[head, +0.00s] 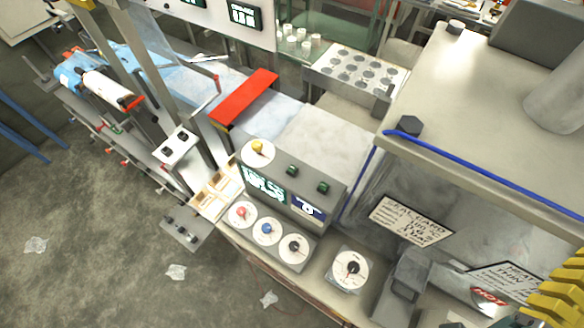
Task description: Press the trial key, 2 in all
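Another black control on a white plate (352,268) stands to the right. The labels are too small to read, so I cannot tell which is the trial key. My gripper is not in view.
A red bar (245,97) spans the film bed behind the box. A dark grey block (405,275) and yellow stepped part (560,295) stand front right.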

